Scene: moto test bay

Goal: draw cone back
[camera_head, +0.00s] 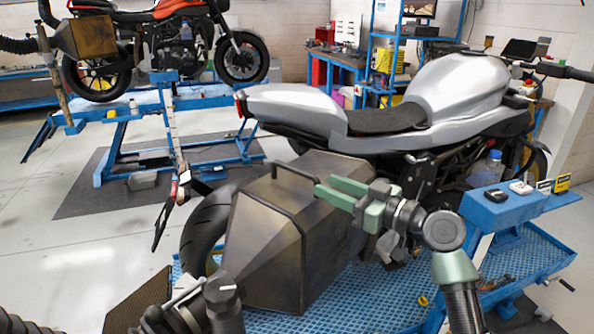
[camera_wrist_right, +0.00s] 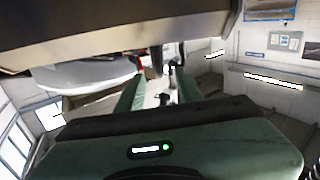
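A ribbed black hose (camera_head: 15,320) and a dark clamp-like fitting (camera_head: 222,291) show at the bottom left, cut off by the frame. My right gripper (camera_head: 333,191) is open, with green fingers apart and pointing left in front of the silver motorcycle. In the head view it overlaps the upper right part of a dark bronze faceted case (camera_head: 262,240) with a black handle (camera_head: 297,183). In the right wrist view the two fingers (camera_wrist_right: 160,92) are apart, with nothing seen held between them. My left gripper is not in view.
The silver motorcycle (camera_head: 465,90) stands on a blue lift (camera_head: 375,302). Small boxes lie on the blue ledge (camera_head: 500,208) at right. An orange motorcycle (camera_head: 185,20) stands on another lift behind. Grey floor (camera_head: 85,235) is open at left.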

